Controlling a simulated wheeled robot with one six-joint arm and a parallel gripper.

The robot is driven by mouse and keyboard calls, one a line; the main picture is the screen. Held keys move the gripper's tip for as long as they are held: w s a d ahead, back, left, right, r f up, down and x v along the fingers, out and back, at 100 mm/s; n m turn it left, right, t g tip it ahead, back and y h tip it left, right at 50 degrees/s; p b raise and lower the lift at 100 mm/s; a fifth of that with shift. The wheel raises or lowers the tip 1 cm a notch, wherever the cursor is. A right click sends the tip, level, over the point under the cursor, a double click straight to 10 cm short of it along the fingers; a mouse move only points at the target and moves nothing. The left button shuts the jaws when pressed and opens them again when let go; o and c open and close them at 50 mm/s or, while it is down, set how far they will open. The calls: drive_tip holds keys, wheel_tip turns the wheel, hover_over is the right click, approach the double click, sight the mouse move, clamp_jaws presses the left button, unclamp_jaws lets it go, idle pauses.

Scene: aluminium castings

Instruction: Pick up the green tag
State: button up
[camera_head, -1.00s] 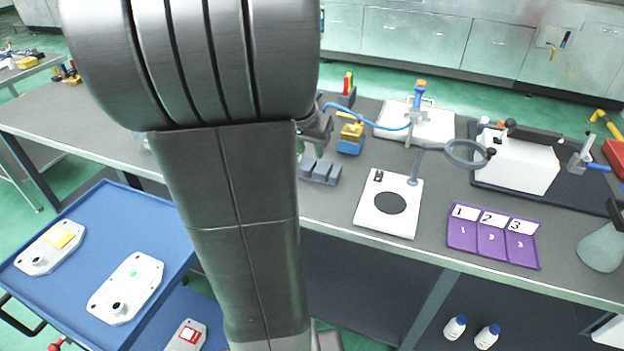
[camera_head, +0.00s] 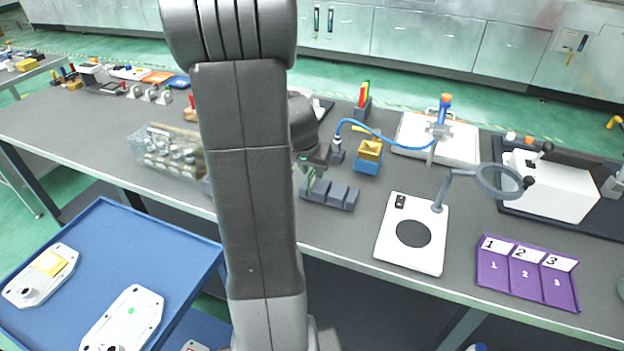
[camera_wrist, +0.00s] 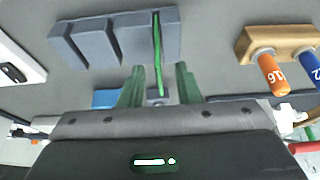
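The green tag (camera_wrist: 157,50) is a thin upright strip seen edge-on in the wrist view, at the right end of a grey slotted rack (camera_wrist: 87,42). The rack also shows on the bench in the head view (camera_head: 340,194). My gripper (camera_wrist: 160,84) has two green fingers, one on each side of the tag's near end, with visible gaps to it. The fingers are open and hold nothing. In the head view my gripper (camera_head: 310,172) is at the rack's left end, and my arm hides part of that area.
A wooden holder with numbered orange and blue tubes (camera_wrist: 272,50) stands beside the rack in the wrist view. A yellow-and-blue block (camera_head: 368,157), a white plate with magnifier (camera_head: 413,232) and a purple numbered tray (camera_head: 526,272) are to the right. A clear box of castings (camera_head: 168,150) is left.

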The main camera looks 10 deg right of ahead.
drive_tip(key=shift+x, duration=1.1)
clamp_jaws()
